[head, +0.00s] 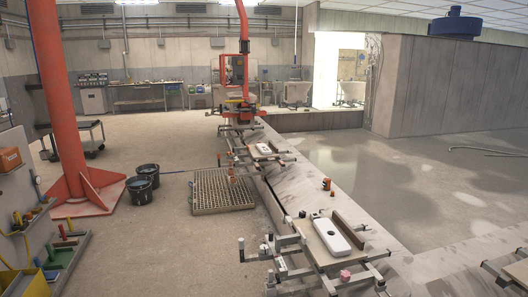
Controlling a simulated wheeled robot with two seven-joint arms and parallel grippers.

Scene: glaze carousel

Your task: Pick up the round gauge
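I cannot pick out a round gauge for certain. Small coloured pieces lie in a tool rack (68,252) at the left edge, too small to tell apart. Neither of my grippers shows in the head view.
A clamp frame at the front holds a board with a white slotted piece (332,236); a second white piece (264,148) lies farther back. An orange column (57,90) stands at left, near two dark buckets (140,188) and a floor grating (220,190).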

